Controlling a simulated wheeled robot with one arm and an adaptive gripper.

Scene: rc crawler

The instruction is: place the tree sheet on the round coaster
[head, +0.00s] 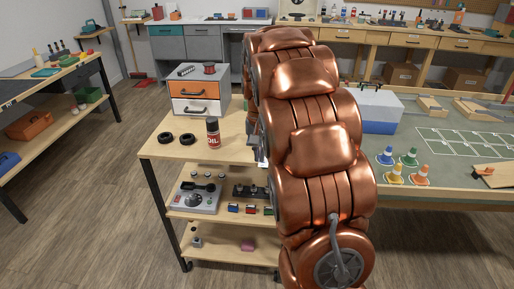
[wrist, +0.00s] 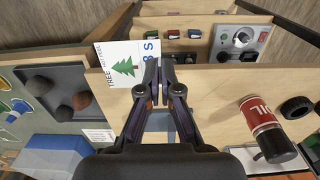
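The tree sheet (wrist: 122,66) is white with a green tree and lettering. It shows in the wrist view at the upper left, over the edge of the wooden cart top. My gripper (wrist: 160,68) has its fingertips close together beside the sheet's right edge, with the left finger overlapping the sheet's lower right part. Whether the sheet is pinched between them is unclear. I cannot make out a round coaster in either view.
An oil bottle (head: 213,132) and black tyres stand on the cart top (head: 178,148). A blue-and-white box (head: 378,110) and several small cones are on the table to the right. The wrist view shows a dark tray (wrist: 47,78) with brown lumps at left.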

